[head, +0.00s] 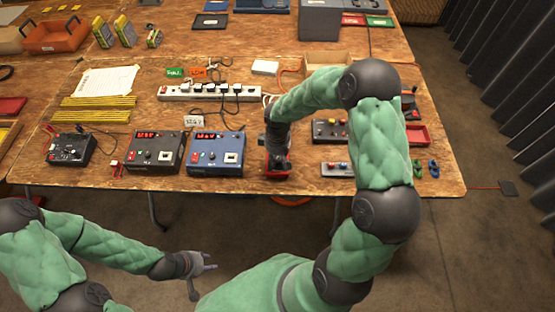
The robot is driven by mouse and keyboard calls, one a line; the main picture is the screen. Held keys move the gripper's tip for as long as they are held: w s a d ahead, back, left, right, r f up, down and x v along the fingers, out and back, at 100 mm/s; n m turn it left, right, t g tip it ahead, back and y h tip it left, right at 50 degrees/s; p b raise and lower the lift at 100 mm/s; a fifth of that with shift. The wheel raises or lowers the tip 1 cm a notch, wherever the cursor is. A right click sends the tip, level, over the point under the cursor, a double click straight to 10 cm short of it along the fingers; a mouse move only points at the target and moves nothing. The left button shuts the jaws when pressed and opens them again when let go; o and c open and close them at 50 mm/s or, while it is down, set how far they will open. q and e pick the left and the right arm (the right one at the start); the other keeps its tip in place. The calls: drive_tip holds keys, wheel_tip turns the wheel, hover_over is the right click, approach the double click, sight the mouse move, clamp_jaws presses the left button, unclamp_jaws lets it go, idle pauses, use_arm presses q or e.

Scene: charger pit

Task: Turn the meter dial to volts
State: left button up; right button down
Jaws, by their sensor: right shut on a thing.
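A red meter (268,171) lies near the front edge of the table. My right gripper (280,163) reaches down onto it from above and covers most of its face. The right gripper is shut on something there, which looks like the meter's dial. The dial and its pointer are hidden under the gripper, so I cannot tell the setting. My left gripper (201,273) is low in front of the table, off the tabletop, with its fingers apart and empty.
A blue charger box (217,153), a dark charger box (155,153) and a small black unit (69,149) stand left of the meter. A white power strip (209,92) lies behind. My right arm hides part of the right side.

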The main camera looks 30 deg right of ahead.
sight(278, 160)
drive_tip(key=m+b, duration=0.1)
drive_tip(key=m, duration=0.3)
drive_tip(key=shift+b, duration=0.3)
drive_tip(key=shift+m, duration=0.3)
drive_tip(key=c, duration=1)
unclamp_jaws()
drive_tip(key=shift+c, duration=0.2)
wheel_tip(278, 160, up, 12)
